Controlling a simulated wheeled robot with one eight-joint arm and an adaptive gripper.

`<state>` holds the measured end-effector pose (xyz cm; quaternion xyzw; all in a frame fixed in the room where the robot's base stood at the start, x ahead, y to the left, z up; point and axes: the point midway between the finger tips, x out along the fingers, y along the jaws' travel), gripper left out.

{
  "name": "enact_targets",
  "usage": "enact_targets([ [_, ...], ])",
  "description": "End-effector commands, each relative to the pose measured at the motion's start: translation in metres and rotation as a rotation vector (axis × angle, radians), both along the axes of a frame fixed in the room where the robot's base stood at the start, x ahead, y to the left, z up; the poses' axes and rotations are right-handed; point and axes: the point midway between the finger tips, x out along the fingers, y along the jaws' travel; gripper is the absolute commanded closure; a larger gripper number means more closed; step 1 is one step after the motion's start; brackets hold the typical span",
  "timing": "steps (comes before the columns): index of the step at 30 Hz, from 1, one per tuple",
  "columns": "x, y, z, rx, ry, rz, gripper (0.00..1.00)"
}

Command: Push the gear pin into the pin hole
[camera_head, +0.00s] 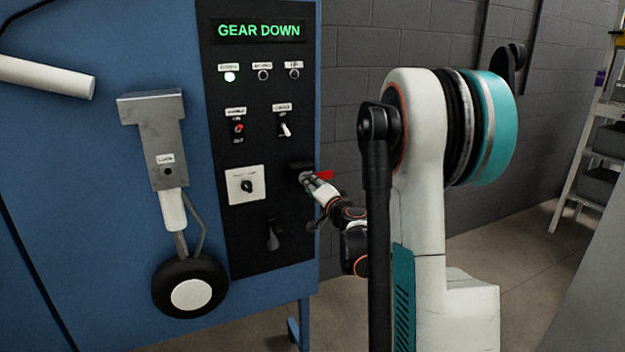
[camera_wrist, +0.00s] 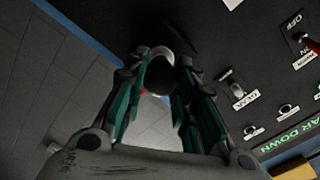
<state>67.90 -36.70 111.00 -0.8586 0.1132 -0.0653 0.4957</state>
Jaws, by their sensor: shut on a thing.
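My gripper (camera_head: 308,181) is at the right edge of the black control panel, at a small black holder (camera_head: 297,167). Its fingers are shut on the gear pin, which is mostly hidden by them; its red tag (camera_head: 325,174) shows just to the right. In the wrist view, my gripper (camera_wrist: 160,68) closes around a dark rounded piece, with a bit of red (camera_wrist: 145,91) beside it. The pin hole (camera_head: 168,171) is a small dark spot below a label on the grey landing gear leg (camera_head: 160,138), well to the left of my gripper.
The panel has a lit "GEAR DOWN" display (camera_head: 259,30), lamps, toggle switches (camera_head: 285,129), a rotary knob (camera_head: 246,186) and a black lever (camera_head: 273,236). A black wheel (camera_head: 190,287) hangs below the leg. A white bar (camera_head: 45,77) juts out at upper left.

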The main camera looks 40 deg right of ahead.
Motion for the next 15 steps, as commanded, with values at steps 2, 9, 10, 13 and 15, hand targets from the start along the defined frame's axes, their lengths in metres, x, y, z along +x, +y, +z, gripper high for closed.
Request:
enact_targets([
  [2,-0.0019,0.0005,-0.0001,0.0,0.0,0.0,1.0],
  [9,-0.0062,0.0019,0.0,0.0,0.0,0.0,1.0],
  [10,-0.0061,0.0018,0.0,0.0,0.0,0.0,1.0],
  [13,-0.0062,0.0018,0.0,0.0,0.0,0.0,1.0],
  [15,-0.0077,0.0021,0.0001,0.0,0.0,0.0,1.0],
])
